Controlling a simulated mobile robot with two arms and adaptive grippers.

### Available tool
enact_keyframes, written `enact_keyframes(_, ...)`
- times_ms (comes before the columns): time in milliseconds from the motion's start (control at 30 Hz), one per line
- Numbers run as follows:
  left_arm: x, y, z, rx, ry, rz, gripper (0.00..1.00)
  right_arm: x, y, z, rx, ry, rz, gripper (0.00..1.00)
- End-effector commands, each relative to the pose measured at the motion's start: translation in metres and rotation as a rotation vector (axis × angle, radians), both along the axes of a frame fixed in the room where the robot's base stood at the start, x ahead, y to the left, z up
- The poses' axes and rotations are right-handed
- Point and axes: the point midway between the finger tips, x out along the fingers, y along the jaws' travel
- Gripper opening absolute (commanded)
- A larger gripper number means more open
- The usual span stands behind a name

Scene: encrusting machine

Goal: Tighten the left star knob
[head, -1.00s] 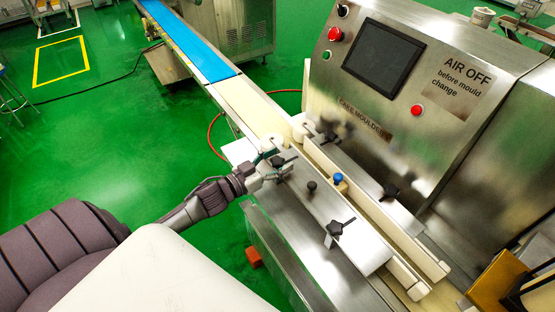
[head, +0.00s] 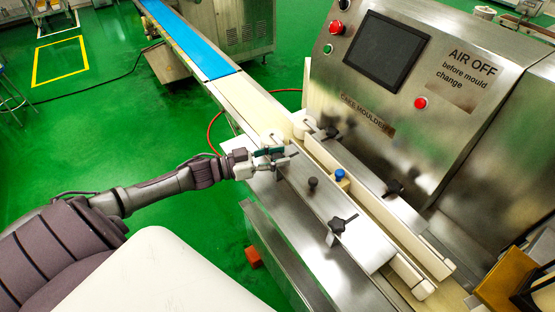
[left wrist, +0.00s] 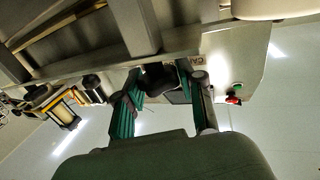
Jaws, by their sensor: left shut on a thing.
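My left gripper (head: 276,156) is at the far end of the near guide plate and shut on the left star knob. The knob is mostly hidden by the fingers in the head view. In the left wrist view the dark star knob (left wrist: 158,77) sits between the two green-padded fingers of my left gripper (left wrist: 162,88). My right gripper is not in view.
Two more black star knobs (head: 332,133) (head: 394,187) sit along the far guide. The machine panel (head: 400,70) rises behind. Green floor (head: 120,140) is open at left.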

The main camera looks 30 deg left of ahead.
Motion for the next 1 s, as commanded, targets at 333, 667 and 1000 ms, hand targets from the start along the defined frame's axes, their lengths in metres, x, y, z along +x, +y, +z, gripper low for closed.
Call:
enact_keyframes(333, 0.000, 0.000, 0.001, -0.002, 0.001, -0.009, 0.42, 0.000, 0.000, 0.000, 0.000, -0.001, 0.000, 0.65)
enact_keyframes(667, 0.000, 0.000, 0.000, 0.000, 0.001, -0.008, 0.65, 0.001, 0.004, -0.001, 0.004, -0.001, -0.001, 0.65)
enact_keyframes(1000, -0.022, 0.018, -0.001, 0.002, 0.006, -0.008, 0.65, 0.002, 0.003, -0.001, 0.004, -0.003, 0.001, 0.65)
